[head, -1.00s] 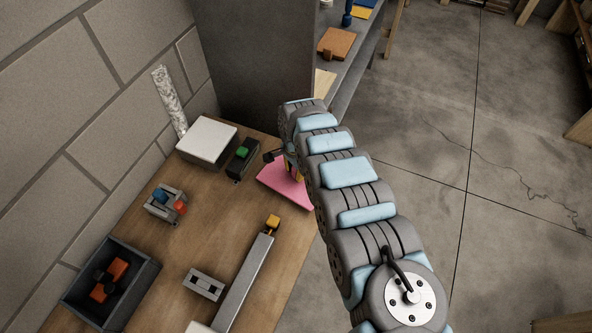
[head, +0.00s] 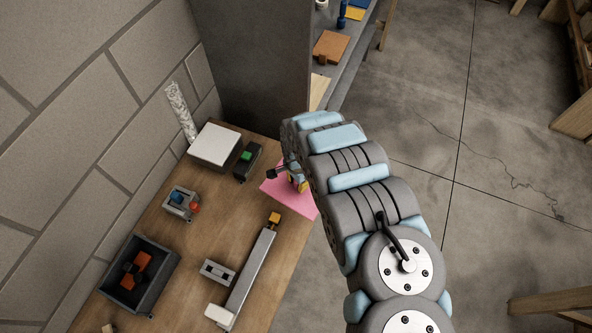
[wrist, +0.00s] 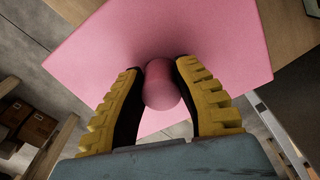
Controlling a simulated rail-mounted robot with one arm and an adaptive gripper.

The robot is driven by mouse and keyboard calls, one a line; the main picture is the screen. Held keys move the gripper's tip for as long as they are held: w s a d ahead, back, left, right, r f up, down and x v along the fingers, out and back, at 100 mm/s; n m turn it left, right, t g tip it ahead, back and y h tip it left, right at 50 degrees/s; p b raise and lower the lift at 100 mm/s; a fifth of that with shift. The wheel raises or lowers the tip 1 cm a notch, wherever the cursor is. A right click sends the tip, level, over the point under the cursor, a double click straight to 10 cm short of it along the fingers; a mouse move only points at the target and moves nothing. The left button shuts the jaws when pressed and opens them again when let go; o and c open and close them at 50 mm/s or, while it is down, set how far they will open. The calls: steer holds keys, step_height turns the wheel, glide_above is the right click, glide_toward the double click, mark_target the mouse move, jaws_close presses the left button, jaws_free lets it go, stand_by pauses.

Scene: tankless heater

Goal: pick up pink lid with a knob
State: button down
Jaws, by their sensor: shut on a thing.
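The pink lid (head: 283,193) is a flat square plate at the right edge of the wooden table in the head view, partly hidden by my arm. In the wrist view the pink lid (wrist: 215,45) fills the upper middle, with its rounded pink knob (wrist: 160,86) at the centre. My gripper (wrist: 160,82) has its yellow, black-padded fingers on either side of the knob, shut on it. In the head view my gripper (head: 297,180) is mostly hidden behind my arm. I cannot tell whether the lid touches the table.
On the table (head: 190,262) stand a white-topped box (head: 215,145), a dark block with a green top (head: 247,157), a grey fixture with blue and red parts (head: 181,203), a dark bin (head: 138,274) and a long grey bar (head: 250,275). A shelf with an orange board (head: 331,46) stands behind.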

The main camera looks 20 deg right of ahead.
mark_target(300, 204)
steer(key=s+r+p, duration=0.1)
steer(key=s+p, duration=0.1)
steer(key=s+a+r+p, duration=0.1)
steer(key=p, duration=0.1)
steer(key=s+r+p, duration=0.1)
steer(key=s+p, duration=0.1)
steer(key=shift+s+a+p, duration=0.15)
steer(key=shift+s+p, duration=0.2)
steer(key=shift+s+a+p, duration=0.15)
steer(key=shift+s+p, duration=0.3)
steer(key=shift+p, duration=0.1)
steer(key=shift+w, duration=0.1)
stand_by(0.5)
